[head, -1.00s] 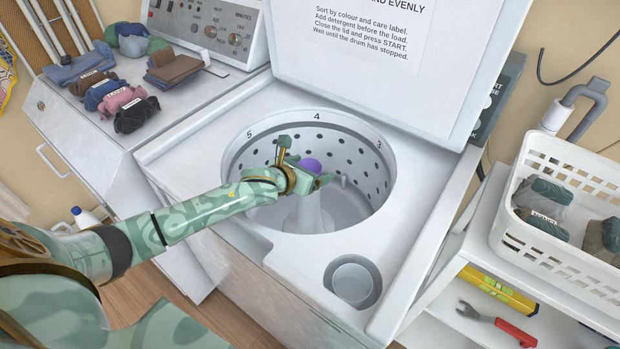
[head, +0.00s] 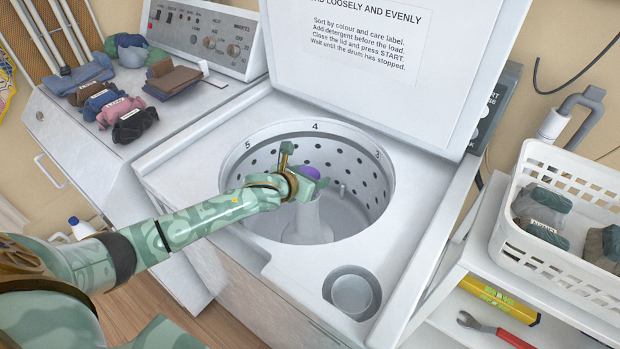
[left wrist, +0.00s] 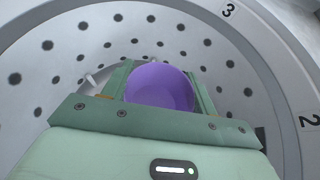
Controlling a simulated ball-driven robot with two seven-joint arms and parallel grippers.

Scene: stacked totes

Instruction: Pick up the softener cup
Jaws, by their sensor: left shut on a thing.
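The softener cup is purple and round and shows in the head view (head: 309,171), partly hidden behind my left gripper. It fills the middle of the left wrist view (left wrist: 160,87), between the two green fingers. My left gripper (head: 313,180) is shut on the cup, above the agitator post (head: 306,220) in the middle of the washer drum. I cannot tell whether the cup still touches the post. The drum wall (head: 350,170) is white with dark holes. My right gripper is not in view.
The washer's raised lid (head: 370,100) stands behind the drum opening. A round grey cup-shaped well (head: 352,292) is at the front right of the washer top. A white basket (head: 545,262) with dark cloth bundles stands at the right. Folded cloths (head: 135,124) lie on the left machine.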

